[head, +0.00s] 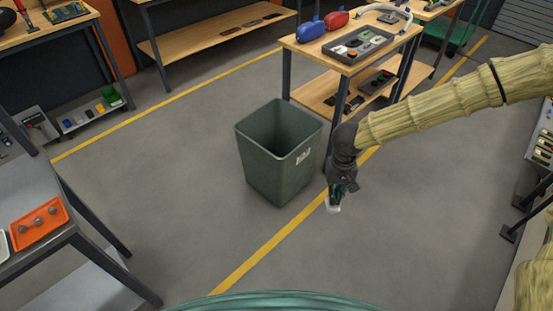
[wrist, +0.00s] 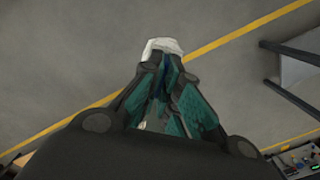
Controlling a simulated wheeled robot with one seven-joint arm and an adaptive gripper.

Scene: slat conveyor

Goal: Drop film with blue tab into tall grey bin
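The tall grey bin (head: 265,165) stands on the floor in the middle of the head view, open at the top, with a small pale label on one side. Its inside looks empty as far as I can see. My gripper (head: 335,200) hangs to the right of the bin, outside its rim, pointing down. My gripper (wrist: 160,65) is shut on a crumpled whitish film (wrist: 163,46), which sticks out past the fingertips. The film also shows below the gripper in the head view (head: 333,208). A blue bit shows between the fingers; I cannot tell whether it is the tab.
A wooden workbench (head: 345,55) with a grey parts tray and red and blue cases stands behind the bin. A grey table (head: 40,225) with an orange tray (head: 38,225) is at the left. Yellow lines cross the open floor.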

